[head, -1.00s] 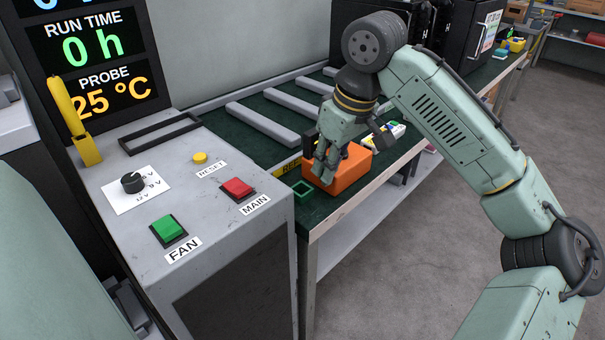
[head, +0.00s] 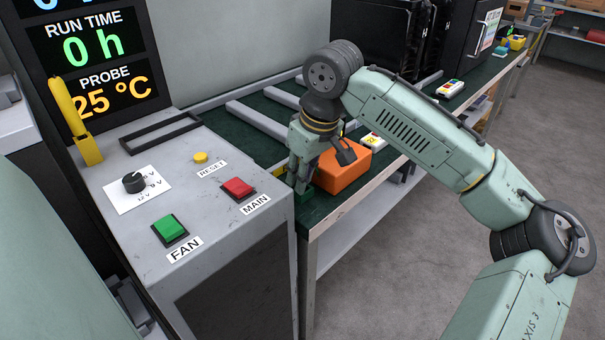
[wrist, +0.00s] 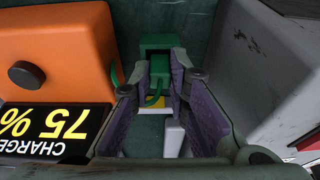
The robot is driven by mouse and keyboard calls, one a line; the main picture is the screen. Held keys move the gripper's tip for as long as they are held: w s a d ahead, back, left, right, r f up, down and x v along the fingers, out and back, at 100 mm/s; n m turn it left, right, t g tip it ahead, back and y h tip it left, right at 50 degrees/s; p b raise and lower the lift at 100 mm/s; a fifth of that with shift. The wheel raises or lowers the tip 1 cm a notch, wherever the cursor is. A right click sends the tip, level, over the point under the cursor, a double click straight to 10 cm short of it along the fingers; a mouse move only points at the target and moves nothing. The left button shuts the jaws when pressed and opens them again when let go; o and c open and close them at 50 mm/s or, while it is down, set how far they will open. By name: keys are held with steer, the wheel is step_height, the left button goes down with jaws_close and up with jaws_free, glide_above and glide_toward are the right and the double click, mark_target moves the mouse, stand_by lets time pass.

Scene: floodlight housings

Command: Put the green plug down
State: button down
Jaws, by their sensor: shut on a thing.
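My gripper (head: 301,188) points down at the near left end of the green bench, between the orange box (head: 345,172) and the grey console. In the wrist view its fingers (wrist: 162,70) are shut on the green plug (wrist: 158,66). A green cable (wrist: 155,97) hangs by the plug. A green holder (wrist: 157,42) lies just beyond the plug in the wrist view, and a bit of green (head: 306,196) shows under the fingers in the head view. I cannot tell whether the plug is seated in the holder or just above it.
The orange box, with a charge display (wrist: 45,128) reading 75 %, stands close beside the fingers. The console (wrist: 250,60) with its fan (head: 170,229) and main (head: 238,188) buttons is close on the other side. The bench's front edge is near.

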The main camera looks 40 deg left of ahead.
steer(key=c, duration=1.5)
jaws_free()
steer(key=shift+f, duration=0.1)
steer(key=shift+c, duration=0.2)
